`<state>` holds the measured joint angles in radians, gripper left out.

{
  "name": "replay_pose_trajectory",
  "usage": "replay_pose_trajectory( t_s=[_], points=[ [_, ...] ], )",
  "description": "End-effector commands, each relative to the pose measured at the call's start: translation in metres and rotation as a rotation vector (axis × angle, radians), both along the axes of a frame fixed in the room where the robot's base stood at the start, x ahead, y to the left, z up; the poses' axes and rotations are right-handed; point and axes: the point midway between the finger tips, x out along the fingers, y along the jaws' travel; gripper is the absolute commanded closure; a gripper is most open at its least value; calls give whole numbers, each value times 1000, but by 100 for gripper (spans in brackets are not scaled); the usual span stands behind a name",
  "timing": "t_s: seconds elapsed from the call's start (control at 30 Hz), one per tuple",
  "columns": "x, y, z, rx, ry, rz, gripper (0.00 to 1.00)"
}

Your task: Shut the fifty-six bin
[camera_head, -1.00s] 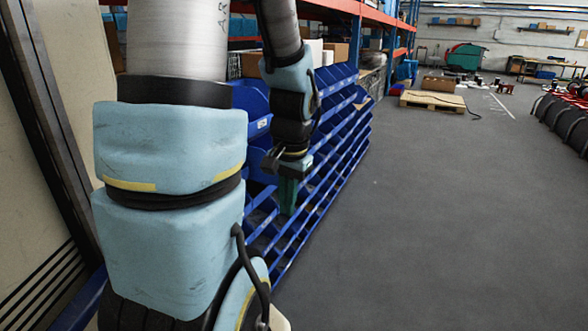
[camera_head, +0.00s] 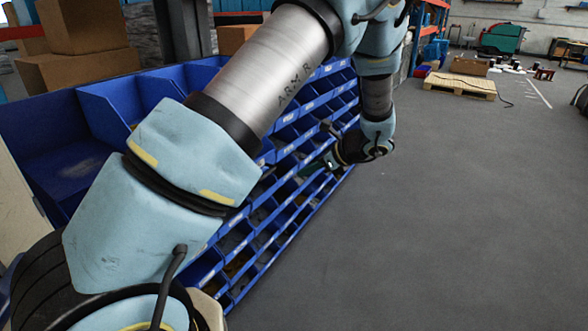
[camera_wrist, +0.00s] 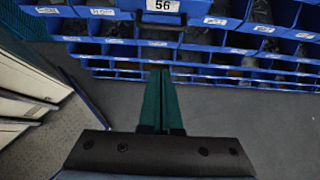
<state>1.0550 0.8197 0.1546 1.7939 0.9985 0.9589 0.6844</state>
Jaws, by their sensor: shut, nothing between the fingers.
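The fifty-six bin (camera_wrist: 163,20) is at the top edge of the wrist view, in a blue rack. It has a white "56" label, and a dark bar shows below the label. Its front looks nearer than the small bins around it, but its upper part is cut off, so how far it stands out is unclear. My gripper (camera_wrist: 160,72) has its two green fingers together, empty, pointing toward the rack just below the bin. No contact with the bin shows.
The blue bin rack (camera_head: 300,205) runs away along the left, with several rows of small labelled bins. Grey floor (camera_head: 440,210) to the right is clear. A wooden pallet (camera_head: 460,85) lies farther off. A pale panelled cabinet (camera_wrist: 25,85) stands at the left in the wrist view.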

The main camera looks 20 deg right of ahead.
Motion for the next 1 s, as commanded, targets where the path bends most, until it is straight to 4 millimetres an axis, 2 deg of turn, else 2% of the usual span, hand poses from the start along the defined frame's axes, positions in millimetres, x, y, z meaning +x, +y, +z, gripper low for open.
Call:
replay_pose_trajectory(
  t_s=[0.4, 0.7, 1.0],
  points=[
    [47, 46, -53, 2, 3, 5, 100],
    [72, 68, -45, -2, 2, 4, 100],
    [75, 70, -46, -3, 2, 3, 100]
  ],
)
